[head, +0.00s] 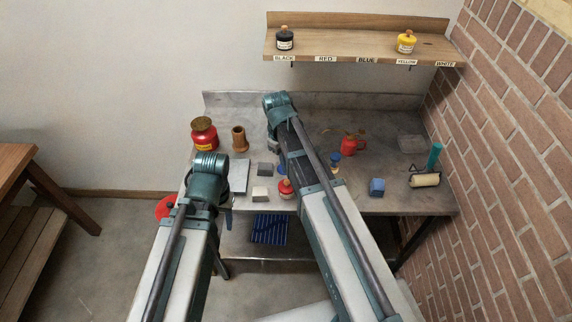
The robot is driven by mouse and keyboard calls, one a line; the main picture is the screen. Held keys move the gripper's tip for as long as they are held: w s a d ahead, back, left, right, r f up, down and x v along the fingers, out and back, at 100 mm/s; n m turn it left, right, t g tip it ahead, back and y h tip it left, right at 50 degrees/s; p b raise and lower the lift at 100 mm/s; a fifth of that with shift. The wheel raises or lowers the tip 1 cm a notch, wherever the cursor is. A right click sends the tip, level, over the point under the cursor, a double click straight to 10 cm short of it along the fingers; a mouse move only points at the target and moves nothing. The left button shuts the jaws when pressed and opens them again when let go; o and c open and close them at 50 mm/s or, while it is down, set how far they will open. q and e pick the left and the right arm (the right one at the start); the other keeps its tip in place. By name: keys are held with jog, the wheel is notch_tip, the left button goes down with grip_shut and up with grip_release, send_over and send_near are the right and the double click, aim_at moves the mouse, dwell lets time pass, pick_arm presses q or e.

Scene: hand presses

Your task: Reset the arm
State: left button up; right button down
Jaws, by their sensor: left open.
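My left arm comes up from the bottom at the left of the middle. Its left gripper (226,218) hangs at the front edge of the metal workbench (386,200), mostly hidden behind the arm. It is open, and I see nothing held in it. My right arm reaches up over the bench to its back, its elbow near the back ledge. My right gripper is hidden behind that arm.
A brick wall (510,150) bounds the right.

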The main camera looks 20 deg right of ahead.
aim_at(287, 181)
jog(key=shift+f, duration=0.25)
dwell(0.7)
jog(key=shift+f+b, duration=2.4)
jog(key=shift+b, duration=0.25)
jog(key=shift+r, duration=0.1)
notch_tip(287, 181, up, 7)
jog(key=p, duration=0.7)
